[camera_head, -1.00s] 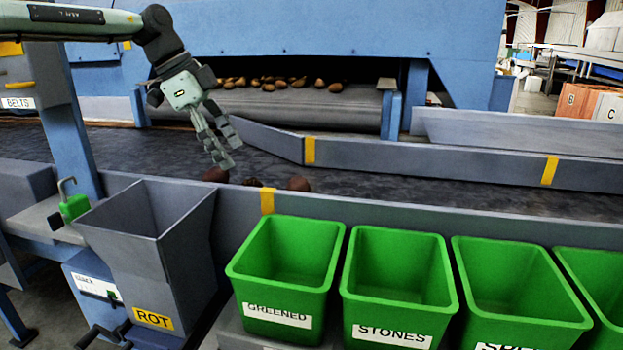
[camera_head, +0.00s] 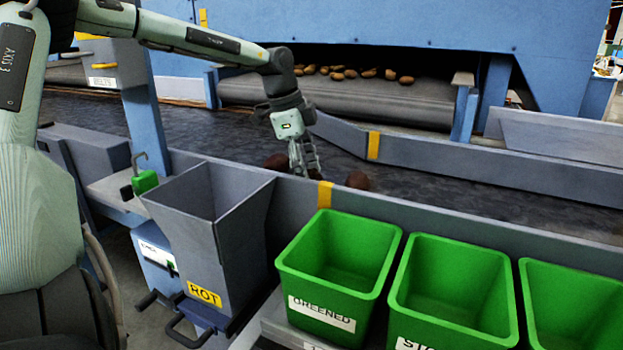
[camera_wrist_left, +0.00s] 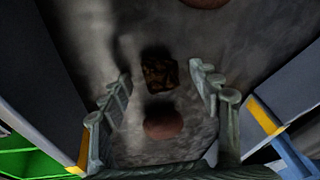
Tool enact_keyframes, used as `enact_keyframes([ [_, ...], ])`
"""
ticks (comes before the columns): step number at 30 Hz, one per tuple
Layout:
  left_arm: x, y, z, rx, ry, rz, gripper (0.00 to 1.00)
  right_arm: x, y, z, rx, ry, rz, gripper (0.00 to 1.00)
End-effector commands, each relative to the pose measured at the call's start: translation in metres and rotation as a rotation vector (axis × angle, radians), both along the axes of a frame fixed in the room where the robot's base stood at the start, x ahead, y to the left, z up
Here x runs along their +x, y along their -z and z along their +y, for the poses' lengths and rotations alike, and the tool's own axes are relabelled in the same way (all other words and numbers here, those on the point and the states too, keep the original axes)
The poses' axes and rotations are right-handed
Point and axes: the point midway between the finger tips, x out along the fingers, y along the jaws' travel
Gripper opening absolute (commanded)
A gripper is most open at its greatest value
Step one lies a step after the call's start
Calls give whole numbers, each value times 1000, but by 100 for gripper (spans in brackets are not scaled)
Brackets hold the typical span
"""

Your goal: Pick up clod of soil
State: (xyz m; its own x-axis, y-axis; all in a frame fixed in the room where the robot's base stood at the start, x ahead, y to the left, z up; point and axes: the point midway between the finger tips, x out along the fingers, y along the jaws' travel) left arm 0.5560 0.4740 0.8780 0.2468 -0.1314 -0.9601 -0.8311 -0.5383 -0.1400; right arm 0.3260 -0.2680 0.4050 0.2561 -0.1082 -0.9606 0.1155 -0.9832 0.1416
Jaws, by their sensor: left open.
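The clod of soil is a dark brown, rough lump (camera_wrist_left: 158,74) on the belt in the left wrist view, framed between my left fingertips. In the head view it is mostly hidden behind my fingers and the belt's side wall. My left gripper (camera_head: 306,168) is open and points down over the belt; in the wrist view its fingers (camera_wrist_left: 160,76) stand apart with nothing gripped. A smooth reddish-brown potato (camera_wrist_left: 163,122) lies close to the clod, also framed between the fingers. My right gripper is not in view.
Round brown potatoes lie left (camera_head: 277,162) and right (camera_head: 357,180) of the gripper. A grey side wall with yellow marks (camera_head: 325,194) edges the belt (camera_head: 200,131). In front stand the ROT chute (camera_head: 243,246) and green bins, including GREENED (camera_head: 330,297).

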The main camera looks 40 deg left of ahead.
Motion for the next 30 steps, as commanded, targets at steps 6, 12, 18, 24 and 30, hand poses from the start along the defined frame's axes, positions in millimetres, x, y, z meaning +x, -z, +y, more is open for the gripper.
enact_keyframes([
  [6,0,0,0,-1,0,-1,51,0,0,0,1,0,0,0],
  [12,0,0,0,-1,0,-1,26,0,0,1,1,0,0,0],
  [18,0,-1,0,-1,0,-1,8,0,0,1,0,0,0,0],
  [24,0,-2,0,-1,0,-1,8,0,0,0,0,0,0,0],
  [30,1,-15,0,0,-1,-4,8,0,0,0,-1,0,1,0],
])
